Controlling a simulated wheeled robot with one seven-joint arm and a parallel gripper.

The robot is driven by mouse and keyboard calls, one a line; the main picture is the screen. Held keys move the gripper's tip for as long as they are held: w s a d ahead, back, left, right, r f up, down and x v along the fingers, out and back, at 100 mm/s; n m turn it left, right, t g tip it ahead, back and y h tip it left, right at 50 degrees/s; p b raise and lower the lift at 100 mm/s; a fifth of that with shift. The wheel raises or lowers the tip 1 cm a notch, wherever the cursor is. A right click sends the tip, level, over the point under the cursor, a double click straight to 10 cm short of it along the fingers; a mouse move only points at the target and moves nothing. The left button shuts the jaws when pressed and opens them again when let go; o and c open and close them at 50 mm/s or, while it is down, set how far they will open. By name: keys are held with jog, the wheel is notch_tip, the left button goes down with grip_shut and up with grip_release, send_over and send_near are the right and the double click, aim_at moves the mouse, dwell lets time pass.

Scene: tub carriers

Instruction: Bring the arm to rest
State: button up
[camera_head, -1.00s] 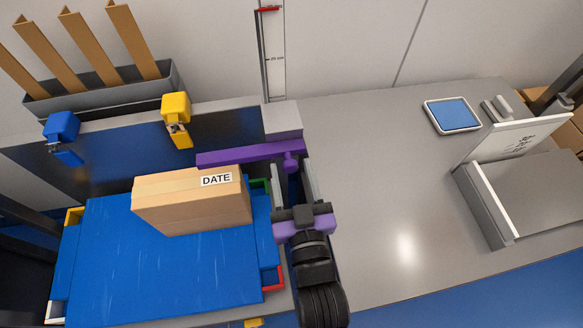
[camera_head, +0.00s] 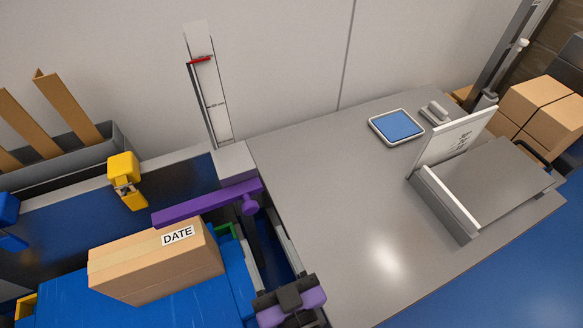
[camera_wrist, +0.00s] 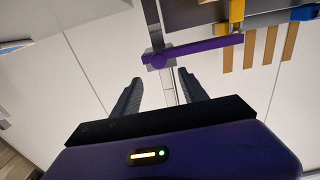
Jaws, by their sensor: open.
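My gripper (camera_head: 268,236) shows at the lower middle of the head view, its purple body cut by the bottom edge. Its two grey fingers point away toward the back wall, beside the purple bar (camera_head: 205,205). In the wrist view the dark fingers (camera_wrist: 160,78) are apart with nothing between them. The purple bar also shows beyond them in the wrist view (camera_wrist: 200,48); I cannot tell the exact gap. The rest of my arm is out of view.
A cardboard box (camera_head: 150,265) labelled DATE sits on a blue surface (camera_head: 200,308) left of my gripper. A yellow clamp (camera_head: 125,180) stands behind it. The grey bench (camera_head: 330,190) to the right is largely clear, with a blue-screened tablet (camera_head: 397,126) and a grey platform (camera_head: 485,185).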

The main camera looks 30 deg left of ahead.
jog(key=s+d+r+m+t+h, duration=0.1)
jog(key=s+d+m+t+h, duration=0.15)
jog(key=d, duration=0.85)
jog(key=s+d+r+m+t+h, duration=0.2)
jog(key=s+d+h, duration=0.1)
jog(key=d, duration=0.7)
jog(key=s+d+m+g+h, duration=0.1)
jog(key=s+d+m+h, duration=0.4)
jog(key=s+d+h, duration=0.3)
jog(key=s+d+f, duration=0.1)
jog(key=s+d, duration=0.2)
jog(key=d, duration=0.2)
jog(key=shift+d+p, duration=0.35)
jog(key=shift+d, duration=0.05)
jog(key=shift+m, duration=0.25)
